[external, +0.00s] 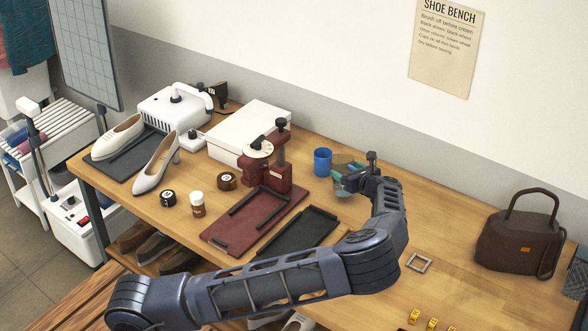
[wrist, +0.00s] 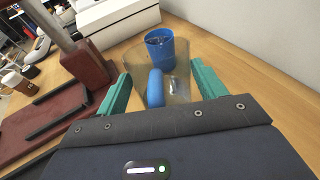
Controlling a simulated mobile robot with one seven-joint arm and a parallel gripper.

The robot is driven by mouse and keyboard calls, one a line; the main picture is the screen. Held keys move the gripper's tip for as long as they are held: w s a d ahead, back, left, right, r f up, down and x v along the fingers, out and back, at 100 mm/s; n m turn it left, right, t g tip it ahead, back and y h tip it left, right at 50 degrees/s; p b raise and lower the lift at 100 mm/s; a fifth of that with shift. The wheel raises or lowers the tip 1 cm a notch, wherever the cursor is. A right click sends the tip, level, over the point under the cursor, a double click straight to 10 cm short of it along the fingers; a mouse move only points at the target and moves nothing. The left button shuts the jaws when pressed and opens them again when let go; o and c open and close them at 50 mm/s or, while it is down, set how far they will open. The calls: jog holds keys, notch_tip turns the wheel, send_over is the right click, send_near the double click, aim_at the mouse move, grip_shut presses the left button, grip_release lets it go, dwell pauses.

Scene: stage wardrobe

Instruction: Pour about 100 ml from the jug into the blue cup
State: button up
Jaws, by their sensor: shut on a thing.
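The blue cup (external: 322,161) stands upright on the bench, left of my gripper. In the wrist view the blue cup (wrist: 160,46) shows just beyond the jug, with something dark visible inside it. The clear jug (wrist: 181,97) has a blue handle (wrist: 155,87) facing the wrist camera. My gripper (wrist: 162,88) is shut on the jug, with its teal fingers on either side. In the external view my gripper (external: 352,179) and arm partly hide the jug (external: 343,192). I cannot tell the jug's liquid level or any slight tilt.
A dark red press (external: 272,168) with a red base tray (external: 228,232) stands left of the jug. A white box (external: 246,128) lies behind the press. A black tray (external: 297,236) and a small grey frame (external: 419,263) lie nearer. A brown handbag (external: 515,243) stands right.

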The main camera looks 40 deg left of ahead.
jog(key=shift+s+d+f+t+y+b, duration=0.25)
jog(key=shift+d+f+t+y+b, duration=0.1)
jog(key=shift+d+y+b, duration=0.25)
jog(key=shift+s+d+f+t+y+b, duration=0.25)
jog(key=shift+d+t+y+b, duration=0.2)
jog(key=shift+y, duration=0.25)
